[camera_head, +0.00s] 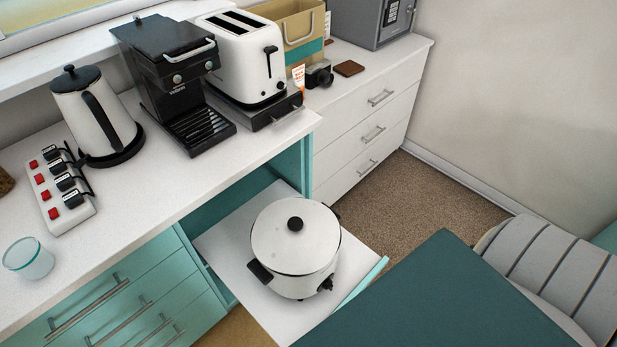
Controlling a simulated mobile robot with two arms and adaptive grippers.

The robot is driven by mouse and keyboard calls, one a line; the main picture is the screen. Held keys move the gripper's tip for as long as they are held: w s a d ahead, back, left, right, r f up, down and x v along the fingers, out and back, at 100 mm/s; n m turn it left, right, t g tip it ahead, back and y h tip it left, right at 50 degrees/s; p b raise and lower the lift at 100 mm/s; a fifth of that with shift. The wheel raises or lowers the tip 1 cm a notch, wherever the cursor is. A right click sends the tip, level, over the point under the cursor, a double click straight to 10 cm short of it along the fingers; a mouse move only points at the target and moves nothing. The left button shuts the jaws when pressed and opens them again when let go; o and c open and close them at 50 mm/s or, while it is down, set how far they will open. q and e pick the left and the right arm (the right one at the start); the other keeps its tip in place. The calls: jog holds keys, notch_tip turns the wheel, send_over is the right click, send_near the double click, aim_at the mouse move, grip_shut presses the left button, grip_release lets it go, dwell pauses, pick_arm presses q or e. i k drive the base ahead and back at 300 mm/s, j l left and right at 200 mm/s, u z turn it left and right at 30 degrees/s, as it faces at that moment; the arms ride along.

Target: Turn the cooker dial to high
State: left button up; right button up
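A white cooker (287,256) with a white lid and a black lid knob (295,223) stands upright on a white pull-out shelf (222,243) below the counter. A black side handle (260,272) shows at its lower left. A small black part that looks like the dial (326,284) is low on its front right side. The dial's setting is too small to read. Neither of my grippers is in view.
The counter above holds a kettle (97,115), a power strip (55,190), a glass (28,259), a coffee machine (170,75) and a toaster (240,55). A dark teal flat surface (440,300) lies close to the shelf's right. A striped cushioned seat (560,265) is at far right.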

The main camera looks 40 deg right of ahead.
aim_at(329, 284)
jog(key=k+l+u, duration=0.25)
jog(key=l, duration=0.2)
jog(key=l+u, duration=0.2)
jog(key=l, duration=0.25)
jog(key=k+l+u, duration=0.45)
jog(key=l, duration=0.25)
